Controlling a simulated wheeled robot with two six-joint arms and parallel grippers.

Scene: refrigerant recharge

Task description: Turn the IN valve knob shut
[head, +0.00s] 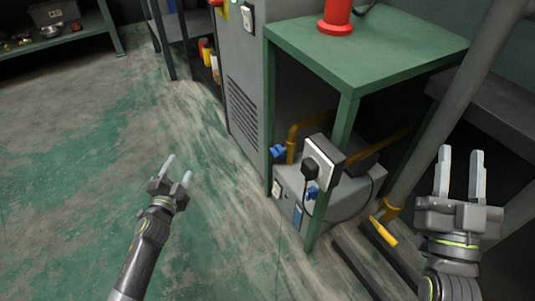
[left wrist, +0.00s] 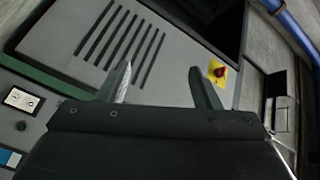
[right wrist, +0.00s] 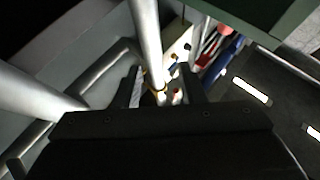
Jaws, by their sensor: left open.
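Two blue valve knobs show in the head view. One knob (head: 277,152) is on the yellow pipe (head: 292,135) at the machine under the green table; the other knob (head: 312,194) is lower, beside a black plug. I cannot read which is IN. My left gripper (head: 178,170) is open and empty over the floor, left of both knobs and apart from them. My right gripper (head: 461,155) is open and empty at the right, apart from the knobs. In the left wrist view, the fingers (left wrist: 160,72) face a vented grey panel. The knobs are not clearly identifiable in the wrist views.
A green table (head: 370,55) with a red object (head: 334,18) on it stands above the machine. Its front leg (head: 330,185) is close to the knobs. A grey cabinet (head: 240,75) stands behind. A yellow handle (head: 383,232) is at the lower right. The floor at left is clear.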

